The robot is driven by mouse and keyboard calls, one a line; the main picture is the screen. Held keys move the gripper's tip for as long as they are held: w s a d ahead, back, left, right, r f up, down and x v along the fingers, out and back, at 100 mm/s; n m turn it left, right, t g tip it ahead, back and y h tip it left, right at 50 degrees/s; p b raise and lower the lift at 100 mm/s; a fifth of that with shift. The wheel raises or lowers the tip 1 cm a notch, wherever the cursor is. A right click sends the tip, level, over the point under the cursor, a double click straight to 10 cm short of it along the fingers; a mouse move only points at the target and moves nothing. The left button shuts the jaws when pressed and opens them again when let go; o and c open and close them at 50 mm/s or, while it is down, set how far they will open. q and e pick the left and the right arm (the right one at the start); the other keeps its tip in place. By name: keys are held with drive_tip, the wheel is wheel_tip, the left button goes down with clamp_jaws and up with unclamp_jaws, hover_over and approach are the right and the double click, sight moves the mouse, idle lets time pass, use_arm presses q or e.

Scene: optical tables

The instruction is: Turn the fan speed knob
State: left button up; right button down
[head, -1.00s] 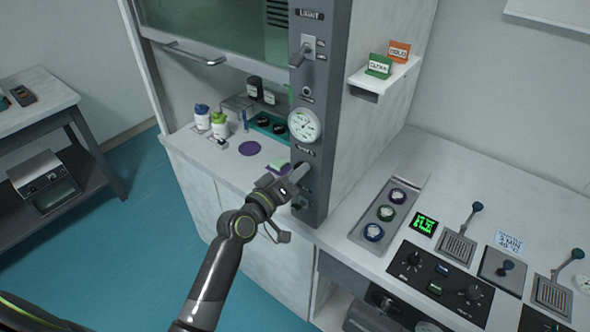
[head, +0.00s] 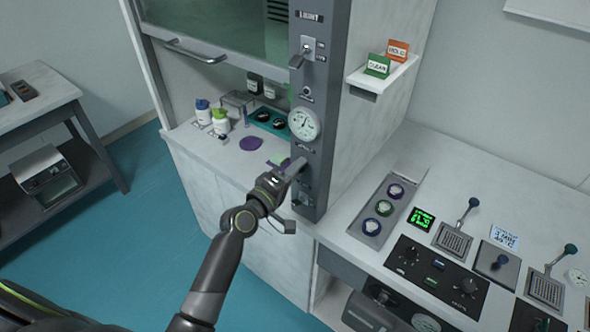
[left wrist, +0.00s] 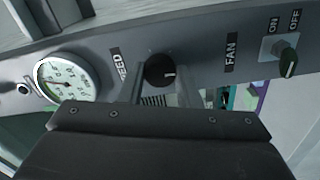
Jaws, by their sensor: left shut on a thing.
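The fan speed knob (left wrist: 160,72) is a round black knob with a white mark, on the grey hood post (head: 318,170). In the left wrist view it sits between the "SPEED" label and the "FAN" label. My left gripper (head: 299,166) is at the post below the gauge, and its fingers (left wrist: 162,88) are shut on the knob, one on each side. The gripper hides the knob in the head view. My right gripper is not in view.
A round gauge (head: 304,124) sits just above the gripper. An ON/OFF fan switch (left wrist: 287,60) is beside the knob. Bottles (head: 221,121) stand inside the hood at the left. A bench with a control panel (head: 437,276) and levers is at the right.

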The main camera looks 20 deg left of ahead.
use_arm(q)
drive_tip(key=o, duration=1)
drive_tip(key=shift+c, duration=0.2)
drive_tip(key=b+v, duration=0.4)
drive_tip(key=v, duration=1.3)
drive_tip(key=shift+s, duration=0.2)
drive_tip(key=shift+a, duration=0.1)
